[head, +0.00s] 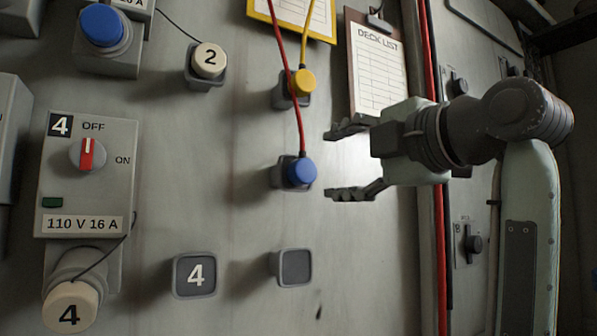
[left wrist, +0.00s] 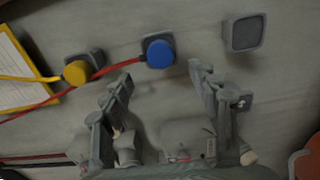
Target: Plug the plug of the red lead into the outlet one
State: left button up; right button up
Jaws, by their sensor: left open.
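The red lead (head: 297,118) hangs down from the top of the head view and ends in a blue plug (head: 300,172). The plug sits in a dark square holder on the grey wall. My left gripper (head: 336,163) is open just right of the plug, its fingers pointing at it from above and below, apart from it. In the left wrist view, the blue plug (left wrist: 159,54) shows just beyond the open fingertips (left wrist: 161,75), and nothing is between the fingers. No outlet marked one shows. My right gripper is not in view.
A yellow plug (head: 303,82) sits above, with the red lead passing close by it. An empty holder (head: 293,268) is below. Outlet box 4 (head: 85,170) is at left, its capped socket (head: 70,307) underneath. A clipboard (head: 376,70) hangs behind my gripper.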

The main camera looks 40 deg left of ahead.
aim_at(307, 171)
pick_arm(q)
jog(key=x, duration=0.5)
jog(key=shift+w+a, duration=0.1)
jog(key=shift+a, duration=0.15)
jog(key=shift+x, duration=1)
jog(key=shift+p+x, duration=0.4)
jog(key=shift+x, duration=0.45)
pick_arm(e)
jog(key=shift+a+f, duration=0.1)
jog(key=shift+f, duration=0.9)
pick_arm(q)
jog(key=shift+d+p, duration=0.1)
jog(key=shift+p, duration=0.25)
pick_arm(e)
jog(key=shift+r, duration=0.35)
pick_arm(q)
grip_shut()
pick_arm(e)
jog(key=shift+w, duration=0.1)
pick_arm(q)
jog(key=shift+d, duration=0.1)
